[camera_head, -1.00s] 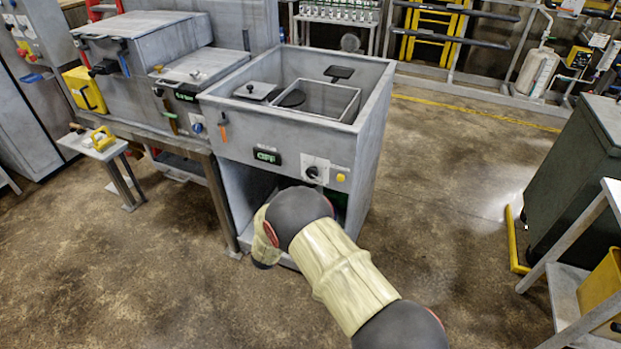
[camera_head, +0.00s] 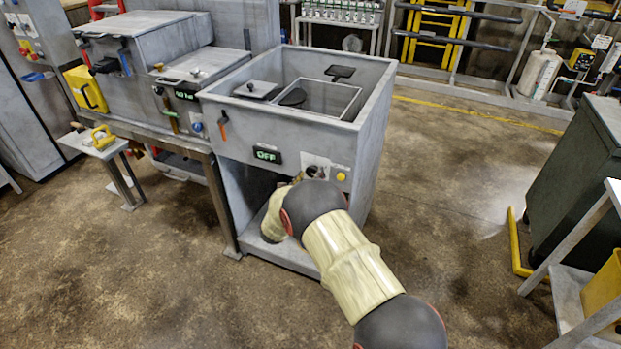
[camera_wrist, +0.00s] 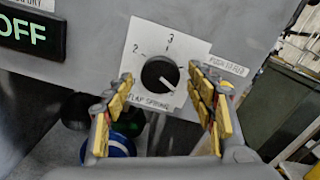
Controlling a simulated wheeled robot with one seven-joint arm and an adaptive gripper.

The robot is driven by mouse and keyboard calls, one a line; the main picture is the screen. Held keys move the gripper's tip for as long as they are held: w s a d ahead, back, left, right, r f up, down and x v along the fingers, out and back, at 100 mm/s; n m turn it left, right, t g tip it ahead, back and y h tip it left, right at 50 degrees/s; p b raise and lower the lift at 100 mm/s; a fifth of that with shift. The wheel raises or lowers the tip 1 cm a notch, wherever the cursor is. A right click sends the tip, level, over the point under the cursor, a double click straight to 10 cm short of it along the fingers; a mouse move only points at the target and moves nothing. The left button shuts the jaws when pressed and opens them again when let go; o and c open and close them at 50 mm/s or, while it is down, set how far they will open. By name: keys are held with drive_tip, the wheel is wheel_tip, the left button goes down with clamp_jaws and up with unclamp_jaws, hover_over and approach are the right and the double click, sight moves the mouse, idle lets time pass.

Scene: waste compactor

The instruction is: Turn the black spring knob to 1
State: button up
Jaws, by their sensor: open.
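The black spring knob (camera_wrist: 160,74) sits on a white square plate marked 2, 3 and "FLAP SPRING" on the compactor's grey front. A light mark on the knob appears to point to the lower right; no 1 is readable. In the head view the knob (camera_head: 312,171) is small, just above my arm. My gripper (camera_wrist: 160,80) is open, with yellow-padded fingers left and right of the knob in the wrist view. I see no clear contact with it. In the head view my gripper (camera_head: 297,179) is mostly hidden behind my arm.
A display reading OFF (camera_head: 267,154) is left of the knob, and a yellow button (camera_head: 341,177) is right of it. Below is the compactor's open lower bay (camera_head: 252,190). A dark green cabinet (camera_head: 575,170) stands at the right, with free floor between.

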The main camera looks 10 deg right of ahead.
drive_tip(key=shift+w+d, duration=0.2)
drive_tip(key=shift+w, duration=0.1)
drive_tip(key=shift+c, duration=0.3)
drive_tip(key=c, duration=1.1)
